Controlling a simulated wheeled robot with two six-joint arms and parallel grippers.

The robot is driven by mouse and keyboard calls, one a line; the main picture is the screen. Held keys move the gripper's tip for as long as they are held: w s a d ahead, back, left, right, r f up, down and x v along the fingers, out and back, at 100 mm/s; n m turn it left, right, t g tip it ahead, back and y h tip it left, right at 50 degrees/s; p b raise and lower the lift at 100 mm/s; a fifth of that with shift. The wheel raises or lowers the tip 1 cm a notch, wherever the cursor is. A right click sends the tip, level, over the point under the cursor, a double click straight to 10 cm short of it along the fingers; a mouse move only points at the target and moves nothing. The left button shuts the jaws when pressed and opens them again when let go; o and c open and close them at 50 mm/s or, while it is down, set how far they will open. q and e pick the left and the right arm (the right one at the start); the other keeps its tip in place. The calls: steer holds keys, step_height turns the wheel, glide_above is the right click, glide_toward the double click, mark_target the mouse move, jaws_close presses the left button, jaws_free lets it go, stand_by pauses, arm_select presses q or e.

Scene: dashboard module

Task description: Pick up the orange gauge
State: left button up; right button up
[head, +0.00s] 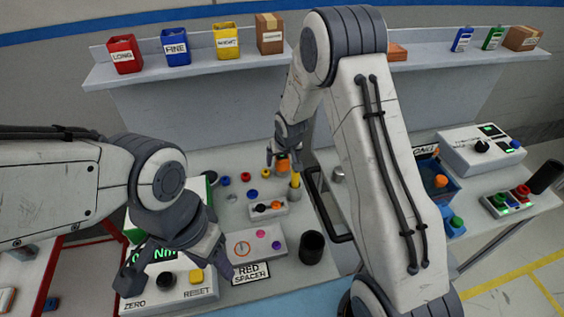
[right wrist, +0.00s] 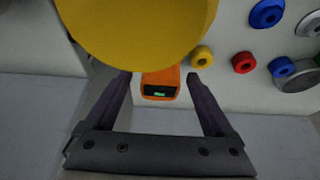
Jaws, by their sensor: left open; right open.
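The orange gauge (head: 283,166) stands on the table toward the back, below the shelf. In the right wrist view it is an orange block (right wrist: 161,77) with a dark face and a small green display. My right gripper (right wrist: 156,82) is open, with the gauge showing between its fingertips; contact cannot be told. In the head view the right gripper (head: 284,152) points down and partly covers the gauge. My left gripper (head: 175,272) is open and empty over the front-left control box.
A yellow rod (head: 296,180) stands close beside the gauge; a large yellow round shape (right wrist: 138,28) fills the upper wrist view. Small coloured rings (right wrist: 243,63) lie nearby. A dark cup (head: 312,246) and a control box (head: 180,290) are nearer. A shelf (head: 200,66) runs behind.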

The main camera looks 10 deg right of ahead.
jaws_close()
